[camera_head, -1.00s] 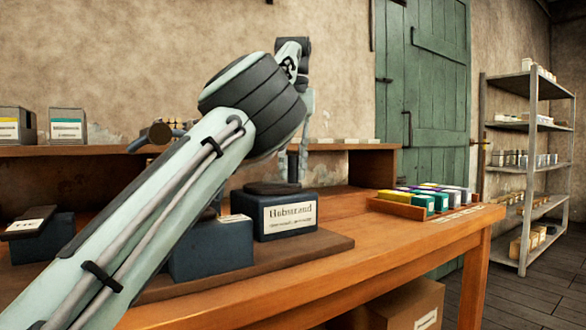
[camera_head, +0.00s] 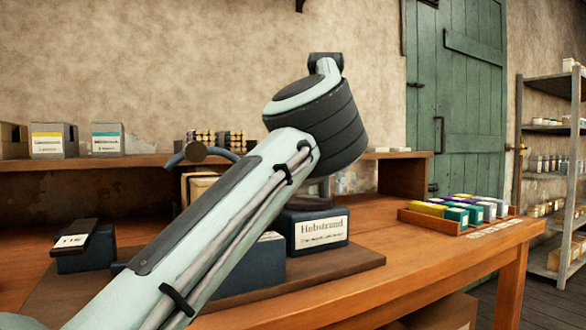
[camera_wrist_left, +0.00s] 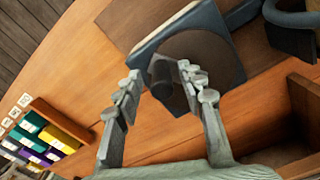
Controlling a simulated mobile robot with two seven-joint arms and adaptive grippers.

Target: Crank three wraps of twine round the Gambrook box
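My left gripper (camera_wrist_left: 160,72) is open in the left wrist view, low over a dark round disk (camera_wrist_left: 215,55) on a blue block. A short dark knob (camera_wrist_left: 162,90) on the disk stands between the two fingers, with small gaps seeming to show on both sides. In the head view the blue block (camera_head: 320,232) bears a label like "Habstrand", and my left arm hides most of its top and my gripper. A curved bar with a brown knob (camera_head: 195,152) shows behind my arm. I cannot make out a Gambrook label or any twine. My right gripper is not in view.
A tray of coloured boxes (camera_head: 430,221) stands at the table's right; it also shows in the left wrist view (camera_wrist_left: 62,118). A blue block (camera_head: 85,252) with a dark bar lies at left. A raised shelf (camera_head: 75,163) runs behind. Bare tabletop (camera_head: 395,250) lies before the tray.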

